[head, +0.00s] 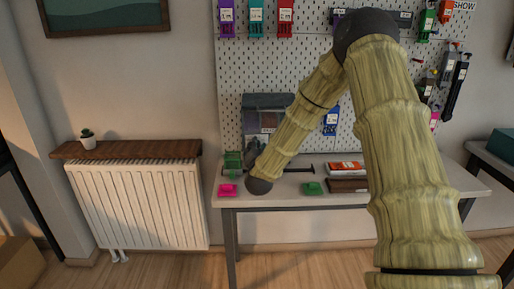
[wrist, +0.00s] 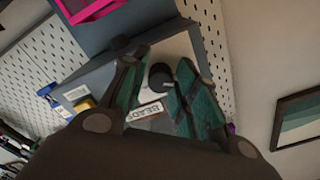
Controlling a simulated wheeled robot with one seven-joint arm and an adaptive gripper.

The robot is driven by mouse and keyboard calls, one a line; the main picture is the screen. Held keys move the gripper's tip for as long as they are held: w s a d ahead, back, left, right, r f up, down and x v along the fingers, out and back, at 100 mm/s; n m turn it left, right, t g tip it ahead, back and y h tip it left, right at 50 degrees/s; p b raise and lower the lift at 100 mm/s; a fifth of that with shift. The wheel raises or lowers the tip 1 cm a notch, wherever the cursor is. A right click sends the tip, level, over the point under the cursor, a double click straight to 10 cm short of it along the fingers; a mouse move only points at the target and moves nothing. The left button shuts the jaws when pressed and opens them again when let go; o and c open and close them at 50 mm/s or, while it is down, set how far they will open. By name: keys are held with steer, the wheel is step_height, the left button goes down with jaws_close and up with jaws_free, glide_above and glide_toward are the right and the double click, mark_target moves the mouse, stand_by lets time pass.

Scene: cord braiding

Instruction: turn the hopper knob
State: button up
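The grey hopper (head: 262,101) hangs on the pegboard above the table, partly hidden behind my arm in the head view. In the wrist view the hopper's grey face (wrist: 185,50) carries a round black knob (wrist: 159,75) and a white label reading BEADS (wrist: 145,112). My gripper (wrist: 163,72) is open, with one teal-padded finger on each side of the knob. The knob shows in the gap between the fingers. I cannot tell whether either finger touches it. In the head view my gripper (head: 254,150) is small and dark below the hopper, and the knob is hidden.
The white table (head: 290,199) holds a pink piece (head: 228,190), a green piece (head: 313,188) and a green block (head: 233,160). The pegboard (head: 300,70) behind carries several coloured bins and tools. A radiator (head: 138,205) stands at the left. Floor in front is clear.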

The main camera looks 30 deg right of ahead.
steer(key=shift+o, duration=0.9)
steer(key=v, duration=1.2)
steer(key=shift+w+f, duration=0.1)
